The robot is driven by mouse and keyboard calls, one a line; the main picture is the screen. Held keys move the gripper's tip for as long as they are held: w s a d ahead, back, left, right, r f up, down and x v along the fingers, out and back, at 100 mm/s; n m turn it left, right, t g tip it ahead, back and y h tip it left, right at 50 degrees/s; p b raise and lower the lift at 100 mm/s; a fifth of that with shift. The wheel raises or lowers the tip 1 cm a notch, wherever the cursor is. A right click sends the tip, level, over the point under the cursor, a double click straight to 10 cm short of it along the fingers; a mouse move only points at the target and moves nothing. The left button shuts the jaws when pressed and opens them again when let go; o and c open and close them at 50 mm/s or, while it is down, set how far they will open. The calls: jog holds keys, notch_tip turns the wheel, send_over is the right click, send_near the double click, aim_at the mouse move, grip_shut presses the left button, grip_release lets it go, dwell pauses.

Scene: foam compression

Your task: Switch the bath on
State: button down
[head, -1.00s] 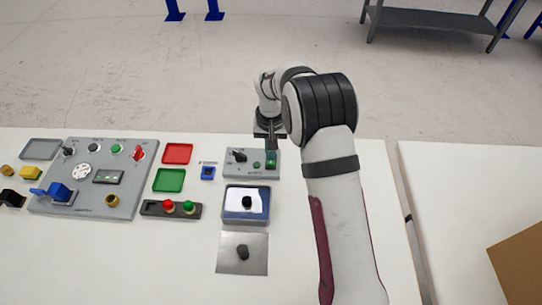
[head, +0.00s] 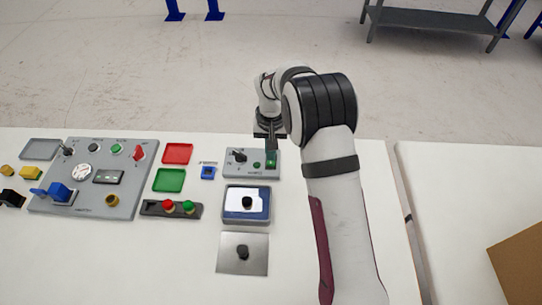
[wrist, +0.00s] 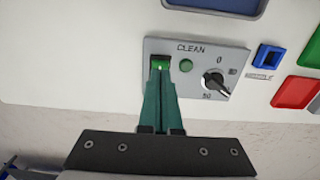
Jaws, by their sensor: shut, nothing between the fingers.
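The grey control box (head: 235,172) is marked CLEAN in the wrist view (wrist: 209,53). It carries a black knob (head: 239,156) with a dial, a small round green lamp (head: 257,164) and a green switch (head: 271,158). In the wrist view the switch (wrist: 159,60) is at the tips of my gripper (wrist: 160,72), which partly hide it; I cannot tell whether they touch. My gripper is shut and empty, seen in the head view (head: 270,148) over the box. The blue-rimmed bath (head: 228,216) is just in front, with a black object (head: 247,203) in its pale interior.
A metal plate with a black knob (head: 242,252) lies in front of the bath. A blue switch (head: 208,172), red tray (head: 177,153), green tray (head: 169,180) and button strip (head: 153,209) are to the left. A larger grey panel (head: 130,160) is further left.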

jog(key=shift+f, duration=0.95)
dwell(0.4)
notch_tip(320, 180, up, 7)
jog(key=shift+f, duration=0.15)
dwell(0.4)
jog(key=s+d+r+m, duration=0.2)
jog(key=s+d+r, duration=0.4)
jog(key=s+r, duration=0.65)
jog(key=s+d+m+y, duration=0.1)
jog(key=s, duration=0.9)
jog(key=s+d+m, duration=0.2)
jog(key=s, duration=0.9)
jog(key=shift+f+m+y, duration=0.3)
jog(key=shift+f+y, duration=0.1)
jog(key=shift+f, duration=0.05)
